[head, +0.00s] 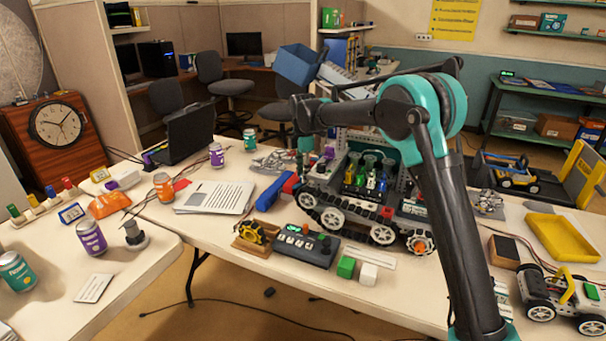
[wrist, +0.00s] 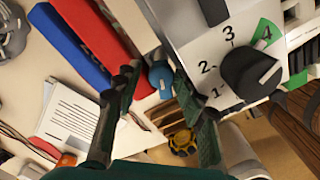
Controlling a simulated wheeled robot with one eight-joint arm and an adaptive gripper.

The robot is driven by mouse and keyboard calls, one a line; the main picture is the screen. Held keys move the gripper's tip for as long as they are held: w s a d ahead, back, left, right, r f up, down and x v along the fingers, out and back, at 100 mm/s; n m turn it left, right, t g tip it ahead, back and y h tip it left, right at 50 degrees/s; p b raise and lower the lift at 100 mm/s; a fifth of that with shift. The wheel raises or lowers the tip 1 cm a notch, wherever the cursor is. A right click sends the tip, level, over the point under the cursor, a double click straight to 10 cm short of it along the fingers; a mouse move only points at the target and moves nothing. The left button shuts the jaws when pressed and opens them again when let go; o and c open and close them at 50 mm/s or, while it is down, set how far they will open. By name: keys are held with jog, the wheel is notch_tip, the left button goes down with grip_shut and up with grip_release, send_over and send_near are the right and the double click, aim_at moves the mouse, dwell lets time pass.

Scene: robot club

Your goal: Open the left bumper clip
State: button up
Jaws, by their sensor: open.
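A wheeled competition robot (head: 345,205) stands on the table, with a red bumper (head: 291,184) and a blue bumper (head: 270,193) at its left end. In the wrist view, the red bumper (wrist: 100,40) and the blue bumper (wrist: 68,45) run along the upper left. My gripper (wrist: 155,76) is open and empty, with its fingertips on either side of a round blue part (wrist: 161,77). I cannot tell whether they touch it. I cannot make out a clip for certain. In the head view my arm hides part of the robot's right side.
A grey panel (wrist: 210,50) with a numbered black dial (wrist: 252,72) is close to the right finger. A black control box (head: 306,247), a yellow wheel in a wooden holder (head: 250,233) and papers (head: 218,197) lie nearby. A laptop (head: 185,135) stands behind.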

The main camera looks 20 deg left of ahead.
jog(key=shift+d, duration=0.1)
jog(key=shift+r, duration=4.05)
notch_tip(320, 180, up, 9)
jog(key=m, duration=0.9)
notch_tip(320, 180, down, 17)
jog(key=shift+f, duration=0.1)
